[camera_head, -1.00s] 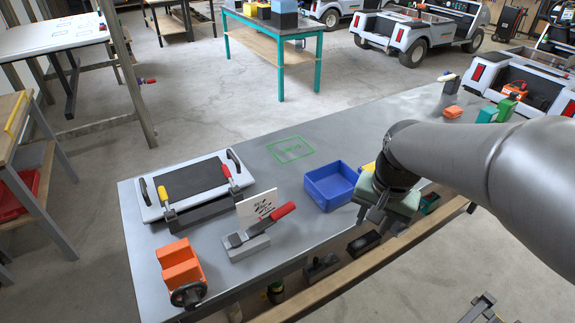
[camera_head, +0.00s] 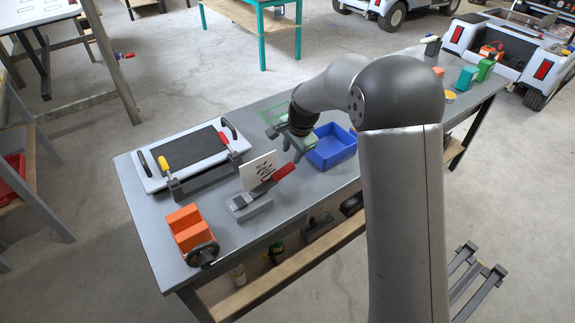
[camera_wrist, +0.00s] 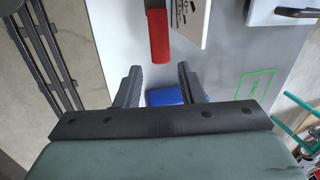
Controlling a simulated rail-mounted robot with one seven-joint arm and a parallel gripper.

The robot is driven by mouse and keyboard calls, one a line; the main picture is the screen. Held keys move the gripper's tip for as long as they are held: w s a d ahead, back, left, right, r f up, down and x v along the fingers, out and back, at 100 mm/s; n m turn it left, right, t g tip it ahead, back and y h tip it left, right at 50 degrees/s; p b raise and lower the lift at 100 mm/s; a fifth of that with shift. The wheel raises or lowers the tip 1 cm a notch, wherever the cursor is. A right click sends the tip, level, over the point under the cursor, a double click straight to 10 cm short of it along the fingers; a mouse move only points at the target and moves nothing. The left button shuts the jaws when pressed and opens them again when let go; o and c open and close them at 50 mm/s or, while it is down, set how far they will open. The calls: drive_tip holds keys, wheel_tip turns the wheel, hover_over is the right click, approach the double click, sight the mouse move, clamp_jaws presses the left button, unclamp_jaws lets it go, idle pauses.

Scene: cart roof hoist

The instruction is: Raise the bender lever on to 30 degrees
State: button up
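The bender (camera_head: 250,207) is a small grey block on the workbench with a lever that ends in a red handle (camera_head: 279,173). The handle points right and slants upward in the head view; its exact angle cannot be read. A white card (camera_head: 257,168) with dark marks stands upright behind the lever. My gripper (camera_head: 284,143) is just right of and above the handle's end. In the wrist view my gripper (camera_wrist: 159,70) is open, with nothing between its fingers. The red handle (camera_wrist: 158,36) lies ahead of the fingertips, lined up with the gap and apart from both.
A blue bin (camera_head: 333,160) stands right of the handle, close to my gripper. A white panel in a clamp frame (camera_head: 158,180) lies left on the bench (camera_head: 140,220). An orange vise (camera_head: 190,228) stands at the front left. A green outline (camera_wrist: 255,84) marks bare bench.

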sight(287, 167)
drive_tip(key=p+x, duration=0.1)
drive_tip(key=x, duration=0.7)
drive_tip(key=shift+f, duration=0.3)
clamp_jaws()
drive_tip(key=shift+a, duration=0.1)
